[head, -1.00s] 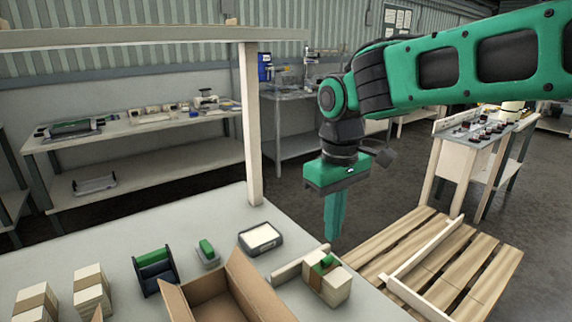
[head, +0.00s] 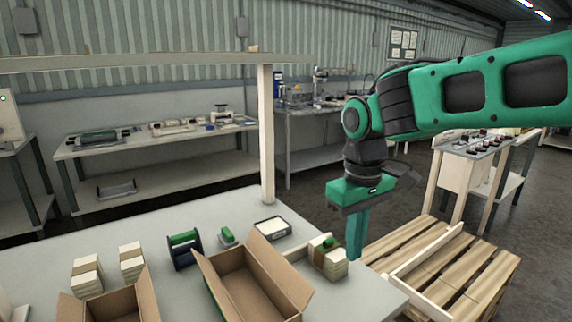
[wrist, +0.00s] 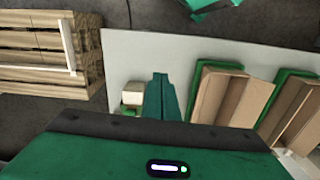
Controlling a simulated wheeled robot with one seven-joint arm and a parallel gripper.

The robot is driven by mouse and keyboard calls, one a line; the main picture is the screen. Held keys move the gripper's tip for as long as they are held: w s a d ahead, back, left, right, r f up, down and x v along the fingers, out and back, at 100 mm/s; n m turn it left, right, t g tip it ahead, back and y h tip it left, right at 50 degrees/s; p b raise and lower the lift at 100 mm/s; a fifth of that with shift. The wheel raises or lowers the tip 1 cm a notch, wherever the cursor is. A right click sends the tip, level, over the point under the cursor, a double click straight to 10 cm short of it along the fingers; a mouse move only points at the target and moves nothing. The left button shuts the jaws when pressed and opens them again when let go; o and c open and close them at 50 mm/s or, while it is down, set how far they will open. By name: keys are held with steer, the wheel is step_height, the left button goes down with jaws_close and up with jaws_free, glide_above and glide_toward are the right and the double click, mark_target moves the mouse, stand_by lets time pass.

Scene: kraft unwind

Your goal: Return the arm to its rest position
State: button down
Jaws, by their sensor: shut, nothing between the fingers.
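My gripper (head: 356,234) hangs from the green arm (head: 470,90), fingers pointing down, at the right end of the grey packing table (head: 120,245). Its fingers are together with nothing between them. In the head view it is just right of a banded block stack with a green top (head: 328,258), apart from it as far as I can tell. In the wrist view the closed fingers (wrist: 159,95) show beside that stack (wrist: 132,93).
Open cardboard boxes (head: 250,285) stand at the table's front. Several stacks, a green-and-dark dispenser (head: 185,250) and a tray-like device (head: 272,228) lie behind. A wooden post (head: 267,135) rises at the back. A pallet (head: 450,275) lies right of the table.

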steer(key=s+d+f+m, duration=0.1)
steer(key=s+d+m, duration=0.15)
steer(key=d, duration=0.55)
steer(key=s+d+f+m, duration=0.2)
steer(key=d+m, duration=0.1)
steer(key=d, duration=0.5)
steer(key=s+d+f+m, duration=0.2)
steer(key=s+d+m, duration=0.1)
steer(key=s+d, duration=0.2)
steer(key=s+d+f+m, duration=0.3)
steer(key=s+d, duration=0.3)
steer(key=s, duration=0.4)
steer(key=shift+d+f+m, duration=0.25)
steer(key=shift+f+m, duration=0.05)
steer(key=shift+m, duration=0.15)
steer(key=shift+w, duration=0.1)
steer(key=shift+w+f, duration=0.3)
steer(key=shift+w, duration=0.35)
